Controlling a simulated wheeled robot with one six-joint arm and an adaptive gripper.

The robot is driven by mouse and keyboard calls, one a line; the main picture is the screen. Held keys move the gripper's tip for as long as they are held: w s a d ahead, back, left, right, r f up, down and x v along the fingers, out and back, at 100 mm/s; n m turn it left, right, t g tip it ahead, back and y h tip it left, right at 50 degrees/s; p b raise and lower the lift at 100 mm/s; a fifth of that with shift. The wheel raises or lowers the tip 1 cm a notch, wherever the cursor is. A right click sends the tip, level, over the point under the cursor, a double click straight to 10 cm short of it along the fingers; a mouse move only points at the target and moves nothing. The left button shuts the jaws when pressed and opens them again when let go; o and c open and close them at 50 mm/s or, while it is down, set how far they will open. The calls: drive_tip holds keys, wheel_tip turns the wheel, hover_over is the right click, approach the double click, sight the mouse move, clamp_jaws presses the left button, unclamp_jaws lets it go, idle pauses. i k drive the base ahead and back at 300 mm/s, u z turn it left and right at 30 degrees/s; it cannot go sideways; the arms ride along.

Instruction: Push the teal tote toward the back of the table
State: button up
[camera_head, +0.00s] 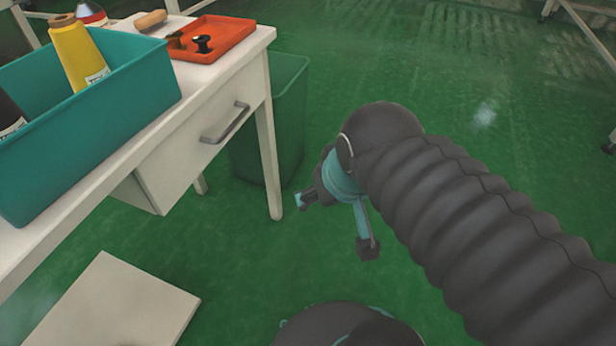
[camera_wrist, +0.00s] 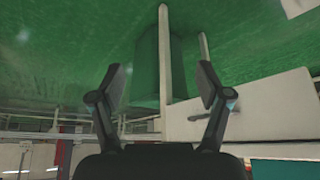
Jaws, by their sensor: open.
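The teal tote (camera_head: 95,135) stands upright on the white table (camera_head: 215,75) at the left in the head view, close to the table's front edge. It holds a yellow cone-shaped spool (camera_head: 78,55) and other partly hidden items. A teal strip (camera_wrist: 285,168) at the lower right of the wrist view looks like the tote. My gripper (camera_head: 310,198) is off to the right of the table, apart from the tote. In the wrist view my gripper (camera_wrist: 162,82) has its fingers spread, with nothing between them.
An orange tray (camera_head: 225,35) with small dark items lies at the table's far right corner. A wooden-handled thing (camera_head: 150,20) is beside it. A drawer handle (camera_head: 225,122) juts from the table front. A green bin (camera_head: 290,110) stands behind the leg. Open floor lies right.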

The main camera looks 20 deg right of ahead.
sight(68, 135)
drive_tip(key=z, duration=0.4)
drive_tip(key=k, duration=0.15)
drive_tip(key=u, duration=3.1)
drive_tip(key=k, duration=0.95)
drive_tip(key=z, duration=1.1)
drive_tip(key=i, duration=0.5)
drive_tip(key=u, duration=0.05)
